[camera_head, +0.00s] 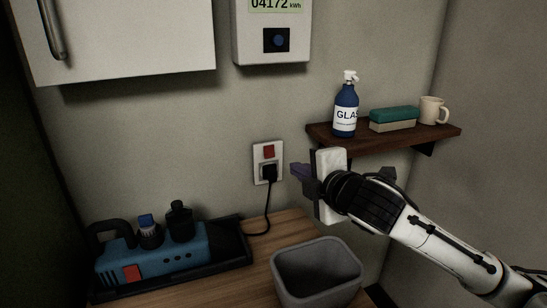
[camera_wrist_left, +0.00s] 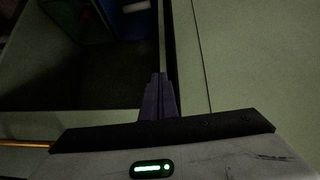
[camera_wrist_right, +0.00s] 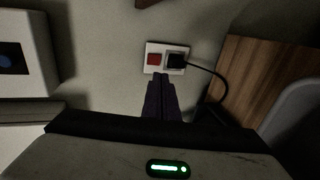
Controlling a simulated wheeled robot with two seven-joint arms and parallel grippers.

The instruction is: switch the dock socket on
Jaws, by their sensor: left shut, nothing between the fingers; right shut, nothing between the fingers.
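The dock socket (camera_head: 257,174) is a white wall plate with a red rocker switch (camera_head: 269,152) at its top and a black plug (camera_head: 269,173) in its lower part. A black cord runs down from the plug. My right gripper (camera_head: 296,171) is shut and empty, just right of the plate. In the right wrist view the shut fingertips (camera_wrist_right: 160,78) lie just below the plate (camera_wrist_right: 151,47) in the picture, near the red switch (camera_wrist_right: 154,59). I cannot tell if they touch it. My left gripper (camera_wrist_left: 158,78) is shut and empty, away from the socket.
A shelf (camera_head: 385,141) with a blue bottle (camera_head: 345,108), a sponge (camera_head: 394,119) and a mug (camera_head: 432,110) is above my right arm. A grey bin (camera_head: 316,255) and a blue machine (camera_head: 165,262) stand on the wooden bench. A meter (camera_head: 271,45) hangs above.

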